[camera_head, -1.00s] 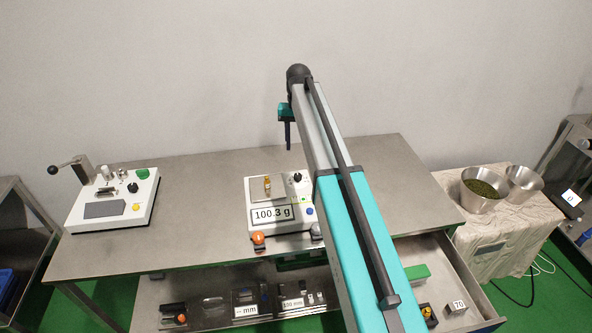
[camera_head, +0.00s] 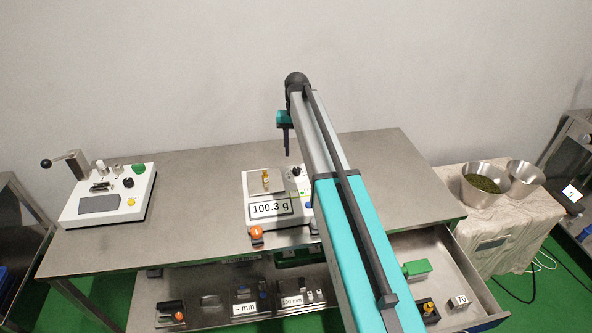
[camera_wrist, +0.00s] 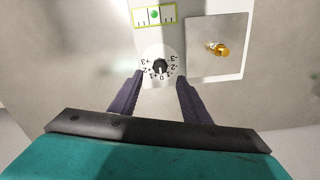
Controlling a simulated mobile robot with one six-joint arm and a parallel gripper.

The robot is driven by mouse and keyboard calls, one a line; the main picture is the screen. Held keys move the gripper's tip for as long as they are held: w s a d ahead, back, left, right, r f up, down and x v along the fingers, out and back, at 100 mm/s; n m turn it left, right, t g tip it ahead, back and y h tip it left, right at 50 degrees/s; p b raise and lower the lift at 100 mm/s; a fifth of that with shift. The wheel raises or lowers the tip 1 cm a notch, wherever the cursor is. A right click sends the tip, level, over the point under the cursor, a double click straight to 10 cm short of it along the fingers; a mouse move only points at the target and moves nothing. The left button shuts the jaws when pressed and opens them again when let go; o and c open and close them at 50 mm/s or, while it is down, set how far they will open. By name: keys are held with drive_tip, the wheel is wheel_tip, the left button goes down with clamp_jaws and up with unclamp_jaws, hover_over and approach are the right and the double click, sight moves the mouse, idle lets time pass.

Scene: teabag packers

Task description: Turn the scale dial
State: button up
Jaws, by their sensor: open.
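The white scale (camera_head: 256,221) stands on the steel table and its display (camera_head: 271,208) reads 100.3 g. A small brass weight (camera_head: 266,179) sits on its metal pan (camera_head: 256,187); it also shows in the wrist view (camera_wrist: 221,50). The black scale dial (camera_wrist: 160,66), on a round white face with numbers from -3 to +3, shows in the wrist view. My gripper (camera_wrist: 160,79) is open and empty, its two dark fingers on either side of the dial in that view. Contact cannot be told. In the head view my gripper (camera_head: 286,155) is above the scale's back.
A white device with a lever (camera_head: 105,203) stands at the table's left. Orange-topped knob (camera_head: 256,232) is at the scale's front. An open drawer (camera_head: 470,287) juts out at the right. Metal bowls (camera_head: 484,187) stand on a cloth-covered stand. The table's right is clear.

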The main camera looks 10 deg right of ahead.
sight(297, 169)
drive_tip(key=shift+f+b, duration=2)
drive_tip(key=shift+f, duration=2.05)
drive_tip(key=c, duration=1)
drive_tip(key=shift+c, duration=0.2)
